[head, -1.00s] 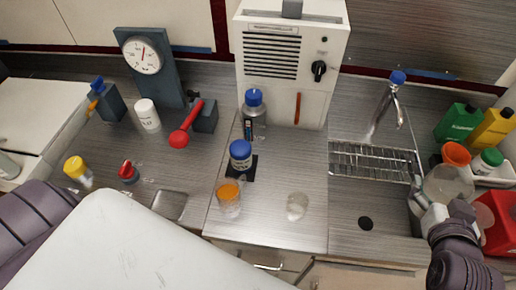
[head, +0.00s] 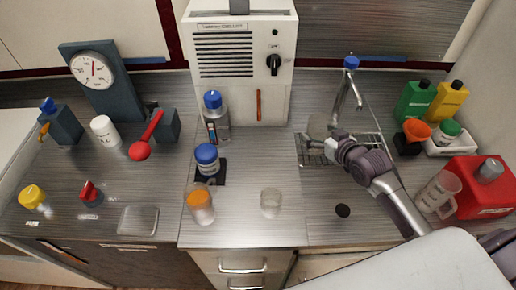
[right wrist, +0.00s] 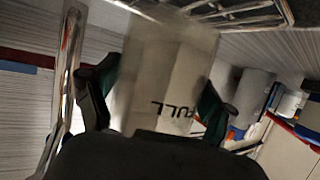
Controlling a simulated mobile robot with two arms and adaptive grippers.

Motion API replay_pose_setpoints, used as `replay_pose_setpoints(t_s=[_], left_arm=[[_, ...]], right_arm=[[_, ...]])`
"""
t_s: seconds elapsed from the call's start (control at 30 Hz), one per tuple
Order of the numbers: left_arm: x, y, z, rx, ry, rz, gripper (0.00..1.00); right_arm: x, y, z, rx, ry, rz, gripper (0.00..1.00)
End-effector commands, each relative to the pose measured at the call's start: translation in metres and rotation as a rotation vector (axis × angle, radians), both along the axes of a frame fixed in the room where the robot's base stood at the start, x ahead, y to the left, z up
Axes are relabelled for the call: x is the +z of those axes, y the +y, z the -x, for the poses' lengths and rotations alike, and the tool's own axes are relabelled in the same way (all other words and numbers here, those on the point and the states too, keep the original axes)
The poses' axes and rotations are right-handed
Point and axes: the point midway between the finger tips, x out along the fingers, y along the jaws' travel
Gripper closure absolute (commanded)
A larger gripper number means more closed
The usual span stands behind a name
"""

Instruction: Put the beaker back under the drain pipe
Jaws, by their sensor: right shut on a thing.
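My right gripper (head: 337,142) is at the back of the sink area, beside the drying rack. It is shut on a clear beaker (head: 318,126), which is partly hidden behind the gripper in the head view. In the right wrist view the beaker (right wrist: 165,75) sits between the two dark-green fingers, with "FULL" printed upside down on it. A chrome pipe with a blue top (head: 345,88) stands just behind the beaker; it also shows at the left of the right wrist view (right wrist: 65,75). I cannot tell whether this is the drain pipe. My left gripper is out of view.
The wire rack (head: 312,158) lies beneath the gripper. A white machine (head: 240,75) stands left of it. A small glass (head: 270,202) and an orange-topped jar (head: 200,205) stand in front. A clear jug (head: 437,192), red container (head: 485,190) and several bottles are right.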

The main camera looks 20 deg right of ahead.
Motion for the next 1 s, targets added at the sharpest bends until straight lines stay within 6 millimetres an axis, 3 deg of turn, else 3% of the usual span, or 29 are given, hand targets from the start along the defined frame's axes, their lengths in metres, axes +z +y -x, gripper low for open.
replay_pose_setpoints(t_s=[0.5,0.77,0.93,1.0], left_arm=[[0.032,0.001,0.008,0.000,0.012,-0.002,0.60],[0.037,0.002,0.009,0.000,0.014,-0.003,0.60],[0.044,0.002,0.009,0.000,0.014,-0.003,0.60],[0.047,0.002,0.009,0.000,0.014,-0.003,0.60]], right_arm=[[0.004,0.115,-0.034,0.001,-0.001,-0.006,0.61],[0.002,0.138,-0.040,0.000,-0.002,-0.003,0.61],[0.002,0.167,-0.048,0.001,0.001,-0.006,0.61],[-0.004,0.170,-0.049,0.001,0.003,-0.001,0.61]])
